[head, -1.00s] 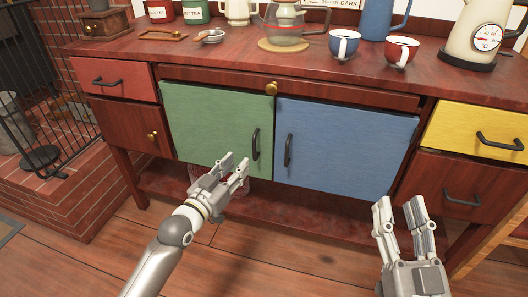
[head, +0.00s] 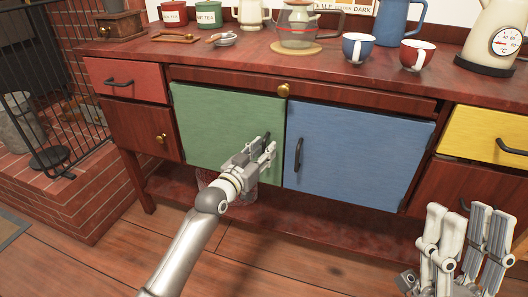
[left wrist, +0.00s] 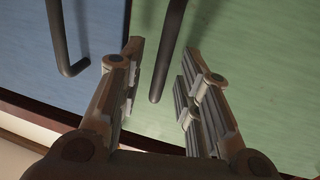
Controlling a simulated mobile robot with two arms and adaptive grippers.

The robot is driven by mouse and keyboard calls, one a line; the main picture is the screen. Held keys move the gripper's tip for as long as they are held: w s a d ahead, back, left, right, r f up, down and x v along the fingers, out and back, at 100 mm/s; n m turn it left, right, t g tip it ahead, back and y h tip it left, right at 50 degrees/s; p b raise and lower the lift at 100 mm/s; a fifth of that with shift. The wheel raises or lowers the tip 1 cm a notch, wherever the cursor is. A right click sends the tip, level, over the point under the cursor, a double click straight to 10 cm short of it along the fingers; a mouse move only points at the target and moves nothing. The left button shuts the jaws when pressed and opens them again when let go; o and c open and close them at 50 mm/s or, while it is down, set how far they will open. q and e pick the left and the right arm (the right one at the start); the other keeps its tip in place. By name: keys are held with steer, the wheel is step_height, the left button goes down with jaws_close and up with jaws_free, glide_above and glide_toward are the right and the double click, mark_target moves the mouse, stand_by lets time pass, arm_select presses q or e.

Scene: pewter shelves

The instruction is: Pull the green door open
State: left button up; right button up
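The green door (head: 225,125) is shut, flush in the cabinet front left of the blue door (head: 350,155). Its dark bar handle is mostly hidden behind my left gripper (head: 270,148) in the head view. In the left wrist view, the green door's handle (left wrist: 168,55) runs between the spread fingertips of my left gripper (left wrist: 163,60). The left fingers are open and do not visibly close on the handle. My right gripper (head: 465,215) is open and empty at the lower right, in front of the cabinet.
The blue door's handle (head: 298,153) is close to the right of my left gripper. A yellow drawer (head: 480,135) and a red drawer (head: 125,80) flank the doors. Mugs and a glass pot (head: 297,28) stand on the top. The brick hearth (head: 60,195) is at left.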

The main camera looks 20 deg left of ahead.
arm_select(q)
steer(key=shift+w+d, duration=0.1)
steer(key=shift+w, duration=0.3)
jaws_close()
